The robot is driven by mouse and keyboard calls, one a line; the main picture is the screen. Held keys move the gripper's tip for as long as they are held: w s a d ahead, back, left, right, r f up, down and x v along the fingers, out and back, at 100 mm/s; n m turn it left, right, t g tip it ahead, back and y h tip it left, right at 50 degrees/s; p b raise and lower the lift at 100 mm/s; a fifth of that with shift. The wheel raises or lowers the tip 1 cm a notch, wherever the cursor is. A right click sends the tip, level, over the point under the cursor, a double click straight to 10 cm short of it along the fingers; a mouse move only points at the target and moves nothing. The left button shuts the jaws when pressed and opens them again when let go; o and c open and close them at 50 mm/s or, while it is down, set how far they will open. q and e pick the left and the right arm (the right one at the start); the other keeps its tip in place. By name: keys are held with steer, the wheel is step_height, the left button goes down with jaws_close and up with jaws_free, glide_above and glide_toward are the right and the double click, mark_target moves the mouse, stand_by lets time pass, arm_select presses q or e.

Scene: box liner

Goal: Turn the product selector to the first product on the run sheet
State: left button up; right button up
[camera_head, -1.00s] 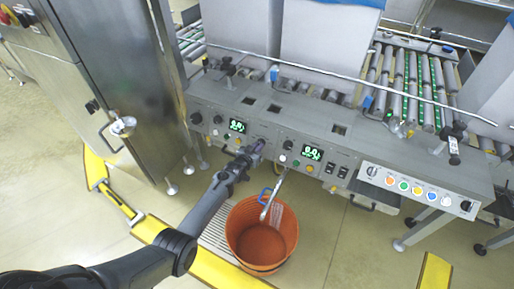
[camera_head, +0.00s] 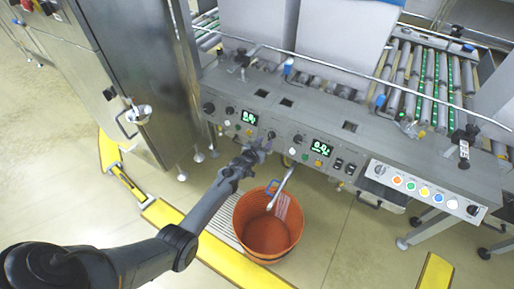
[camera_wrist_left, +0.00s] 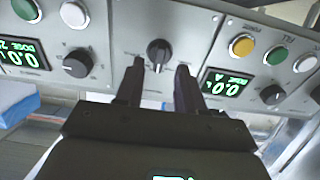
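A round black selector knob with a pale pointer line (camera_wrist_left: 158,52) sits on the grey control panel, between two green-lit displays. In the head view the knob (camera_head: 271,135) shows small, just beyond my left gripper (camera_head: 264,145). In the left wrist view my left gripper (camera_wrist_left: 160,70) is open, with one finger on each side of the knob's lower part in the picture. I cannot tell whether the fingers touch it. The labels around the knob are too small to read. My right gripper is not in view. I cannot make out a run sheet.
An orange bucket (camera_head: 268,230) stands on the floor below the panel. Other knobs and buttons flank the displays (camera_wrist_left: 226,86). A panel of coloured buttons (camera_head: 424,190) is at the right. Rollers (camera_head: 428,85) and tall grey boxes lie behind. A steel cabinet (camera_head: 135,70) stands at the left.

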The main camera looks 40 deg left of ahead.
arm_select(q)
steer(key=p+v, duration=0.3)
steer(key=v, duration=0.4)
steer(key=shift+s, duration=0.25)
steer(key=shift+f, duration=0.1)
